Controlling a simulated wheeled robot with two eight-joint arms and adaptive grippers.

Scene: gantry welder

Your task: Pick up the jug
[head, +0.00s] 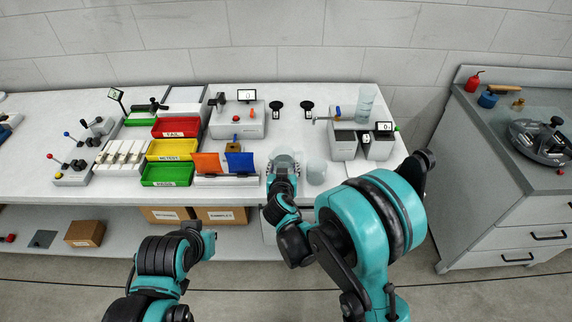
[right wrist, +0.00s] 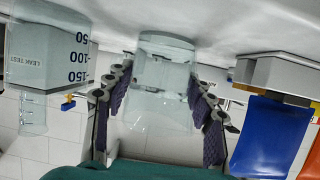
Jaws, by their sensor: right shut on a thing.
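The jug, a clear see-through vessel (head: 285,156), stands near the front edge of the white table in the head view. My right gripper (head: 283,172) is at its near side. In the right wrist view, which is upside down, the fingers of my right gripper (right wrist: 160,100) are shut on the jug (right wrist: 160,60), one on each side. The jug looks upright on the table; I cannot tell whether it is lifted. Part of it is hidden by my gripper in the head view. My left gripper cannot be made out; only arm links show at lower left.
A clear graduated beaker (head: 316,173) stands close right of the jug; it also shows in the right wrist view (right wrist: 48,50). Orange (head: 207,163) and blue flags (head: 240,161) stand close left. A tall clear cylinder (head: 366,103) stands on the grey device at right.

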